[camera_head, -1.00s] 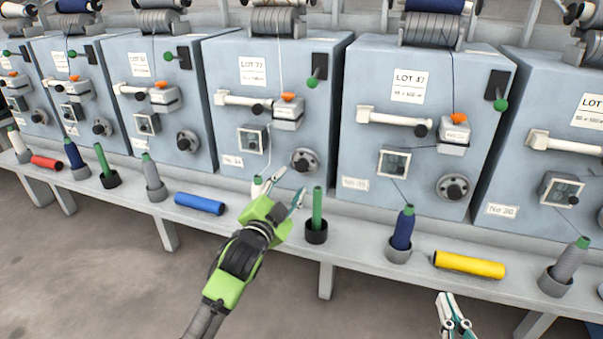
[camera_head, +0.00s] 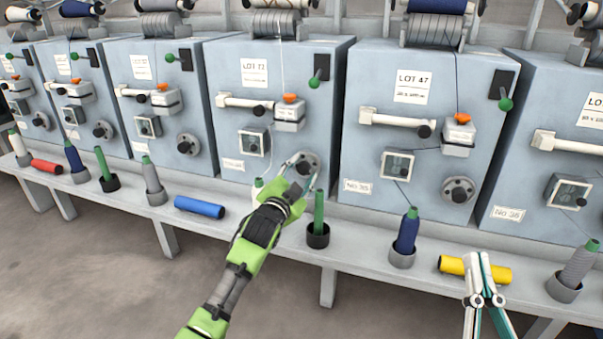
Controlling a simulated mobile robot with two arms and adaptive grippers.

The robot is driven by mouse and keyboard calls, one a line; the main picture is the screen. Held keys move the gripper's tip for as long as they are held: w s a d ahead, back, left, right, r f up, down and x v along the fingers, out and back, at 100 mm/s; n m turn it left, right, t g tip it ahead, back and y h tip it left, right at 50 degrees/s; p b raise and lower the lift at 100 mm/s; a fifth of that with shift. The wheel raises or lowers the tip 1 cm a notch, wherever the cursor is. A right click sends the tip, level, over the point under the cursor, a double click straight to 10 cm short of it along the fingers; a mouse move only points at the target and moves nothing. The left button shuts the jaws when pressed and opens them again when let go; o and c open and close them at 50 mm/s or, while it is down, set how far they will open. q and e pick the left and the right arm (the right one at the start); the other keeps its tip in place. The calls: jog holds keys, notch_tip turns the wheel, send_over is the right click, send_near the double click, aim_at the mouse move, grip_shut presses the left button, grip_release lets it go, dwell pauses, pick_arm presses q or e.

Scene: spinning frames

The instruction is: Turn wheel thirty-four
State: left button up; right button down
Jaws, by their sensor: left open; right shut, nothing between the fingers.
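The wheel (camera_head: 305,163) is a grey round handwheel low on the front of the machine tagged LOT 77. That machine's number plate (camera_head: 233,165) is too blurred to read now; its right neighbour reads No 35. My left gripper (camera_head: 302,170) is open, its two fingertips overlapping the wheel's left and lower right sides in the picture. Whether they touch it I cannot tell. Its fingers hide part of the wheel's lower rim. My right gripper (camera_head: 478,262) is shut and empty, low at the right, in front of the yellow roll (camera_head: 497,273).
A green spool in a black cup (camera_head: 318,237) stands on the ledge just right of my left gripper. A blue roll (camera_head: 199,205) lies to the left, and a dark blue spool (camera_head: 407,232) stands to the right.

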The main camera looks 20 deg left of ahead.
pick_arm(q)
jog(key=c, duration=1.1)
